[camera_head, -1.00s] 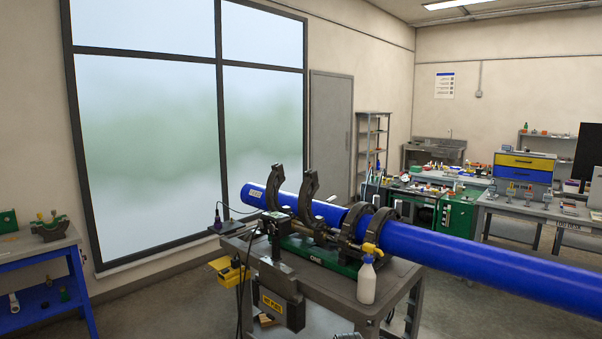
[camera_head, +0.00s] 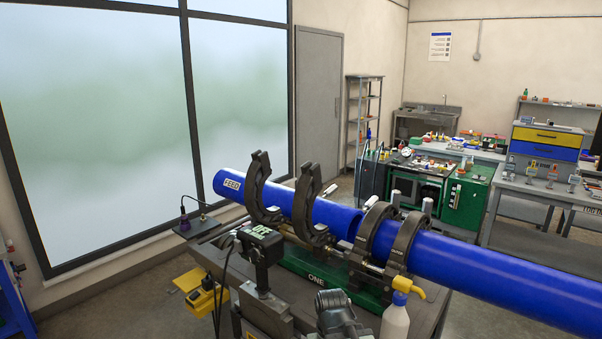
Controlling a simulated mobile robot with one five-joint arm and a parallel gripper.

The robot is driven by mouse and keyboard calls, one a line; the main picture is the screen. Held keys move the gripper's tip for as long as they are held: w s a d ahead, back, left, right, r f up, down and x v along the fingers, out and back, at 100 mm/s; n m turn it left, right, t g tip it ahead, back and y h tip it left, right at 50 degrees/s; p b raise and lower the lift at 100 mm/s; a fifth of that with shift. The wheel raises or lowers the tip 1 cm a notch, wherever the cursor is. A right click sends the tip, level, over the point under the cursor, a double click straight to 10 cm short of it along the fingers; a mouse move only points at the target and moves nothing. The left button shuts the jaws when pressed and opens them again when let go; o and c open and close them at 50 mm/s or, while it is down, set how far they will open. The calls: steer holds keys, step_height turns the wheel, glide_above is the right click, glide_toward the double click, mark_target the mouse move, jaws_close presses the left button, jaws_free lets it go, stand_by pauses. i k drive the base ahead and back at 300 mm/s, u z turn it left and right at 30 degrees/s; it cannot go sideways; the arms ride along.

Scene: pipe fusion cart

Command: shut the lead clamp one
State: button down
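The fusion machine marked ONE (camera_head: 317,279) stands on a cart, with a blue pipe labelled FEED (camera_head: 231,186) on its left and a longer blue pipe (camera_head: 480,268) on its right. Two dark clamp jaws at the left, the outer (camera_head: 257,185) and the inner (camera_head: 305,200), stand up open beside the FEED pipe. Two clamps on the right, one (camera_head: 372,232) and another (camera_head: 404,243), close around the pipe. Which one is the lead clamp one I cannot tell. My gripper (camera_head: 337,312) shows as a dark grey form at the bottom edge, apart from the clamps; its fingers are not clear.
A spray bottle (camera_head: 396,316) with a yellow head stands at the cart's front right. A control box (camera_head: 260,238) on a post, with cables, stands at the cart's front left. A green cabinet (camera_head: 466,203) and workbenches are behind.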

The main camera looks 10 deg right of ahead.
mark_target(310, 184)
steer(key=z, duration=0.05)
steer(key=i, duration=0.5)
steer(key=u, duration=3.5)
steer(key=k, duration=0.2)
steer(key=z, duration=0.9)
